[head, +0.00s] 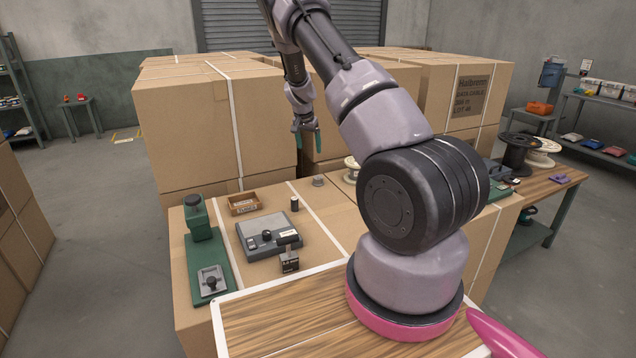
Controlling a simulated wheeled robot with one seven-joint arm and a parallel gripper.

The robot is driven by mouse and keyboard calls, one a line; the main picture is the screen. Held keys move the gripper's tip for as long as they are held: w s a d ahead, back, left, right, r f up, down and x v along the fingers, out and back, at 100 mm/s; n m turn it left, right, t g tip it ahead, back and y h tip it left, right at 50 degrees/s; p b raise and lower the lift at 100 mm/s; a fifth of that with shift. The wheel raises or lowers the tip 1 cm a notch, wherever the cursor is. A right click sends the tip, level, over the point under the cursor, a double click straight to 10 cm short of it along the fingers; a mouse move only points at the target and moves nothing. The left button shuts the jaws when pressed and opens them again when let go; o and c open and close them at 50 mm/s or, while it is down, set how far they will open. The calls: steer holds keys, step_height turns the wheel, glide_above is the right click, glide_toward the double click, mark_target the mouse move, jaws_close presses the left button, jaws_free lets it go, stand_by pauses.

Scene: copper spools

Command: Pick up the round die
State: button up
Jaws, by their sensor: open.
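A short grey round piece (318,181), which looks like the round die, lies on the cardboard box top (335,205) near its back edge. A small dark upright cylinder (294,203) stands in front and to the left of it; at this size I cannot fully tell which one is the die. My gripper (306,138) hangs open and empty, fingers pointing down, above and slightly left of the grey piece in the picture. It is clear of both pieces.
An open small cardboard tray (243,210), a grey device with a knob (268,238), a black labelled block (289,264) and a green press (206,250) share the box top. A pale spool (351,168) stands right of the grey piece. Tall cartons (185,125) rise behind.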

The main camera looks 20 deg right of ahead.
glide_above(318, 177)
steer(key=s+a, duration=0.2)
steer(key=a, duration=0.1)
steer(key=shift+h, duration=0.4)
steer(key=f, duration=1.1)
steer(key=shift+w+d+f, duration=0.1)
steer(key=shift+w+d, duration=0.05)
steer(key=shift+d, duration=0.05)
steer(key=x, duration=0.4)
steer(key=shift+d, duration=0.35)
steer(key=shift+w+d+f, duration=0.1)
steer(key=shift+f, duration=0.4)
jaws_close()
